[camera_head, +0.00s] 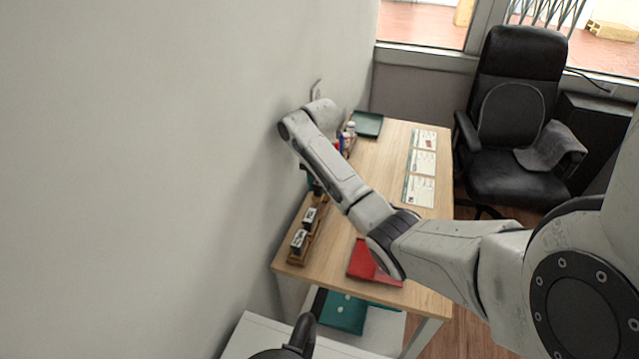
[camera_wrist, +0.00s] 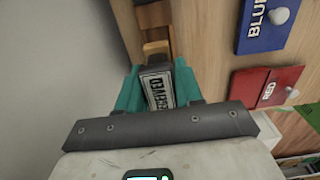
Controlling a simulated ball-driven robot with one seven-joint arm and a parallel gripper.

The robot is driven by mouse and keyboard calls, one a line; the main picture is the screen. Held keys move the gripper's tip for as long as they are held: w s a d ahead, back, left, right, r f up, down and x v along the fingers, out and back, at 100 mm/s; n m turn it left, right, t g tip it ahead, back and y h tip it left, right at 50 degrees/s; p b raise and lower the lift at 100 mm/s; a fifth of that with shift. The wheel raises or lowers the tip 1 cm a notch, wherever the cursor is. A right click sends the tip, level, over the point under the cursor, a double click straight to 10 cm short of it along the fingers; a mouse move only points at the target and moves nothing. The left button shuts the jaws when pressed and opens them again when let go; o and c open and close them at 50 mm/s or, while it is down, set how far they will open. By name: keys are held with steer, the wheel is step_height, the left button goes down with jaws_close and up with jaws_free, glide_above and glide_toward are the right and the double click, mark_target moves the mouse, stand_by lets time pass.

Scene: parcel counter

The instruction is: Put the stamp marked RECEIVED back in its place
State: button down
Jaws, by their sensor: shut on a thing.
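My gripper (camera_wrist: 157,72) has teal fingers and is shut on the RECEIVED stamp (camera_wrist: 158,90). In the head view, a bit of the teal gripper (camera_head: 310,181) shows beneath my arm, near the wall, and the held stamp is hidden. The wooden stamp rack (camera_head: 314,246) runs along the wall side of the desk, with two white-labelled stamps (camera_head: 299,240) in its near part.
A red pad (camera_wrist: 270,87) and a blue pad (camera_wrist: 268,22), each with a round knob, lie right of my gripper. White cards (camera_head: 419,190) lie along the desk's right side. A green tray (camera_head: 367,124) is at the far end. The wall is close on the left.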

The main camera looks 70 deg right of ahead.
mark_target(319, 198)
steer(key=shift+f+b, duration=1.45)
steer(key=shift+f, duration=1.35)
steer(key=c, duration=0.9)
jaws_free()
steer(key=shift+c, duration=0.2)
steer(key=shift+r, duration=0.1)
step_height(319, 198, up, 5)
steer(key=p, duration=0.5)
steer(key=o, duration=0.6)
steer(key=shift+c, duration=0.2)
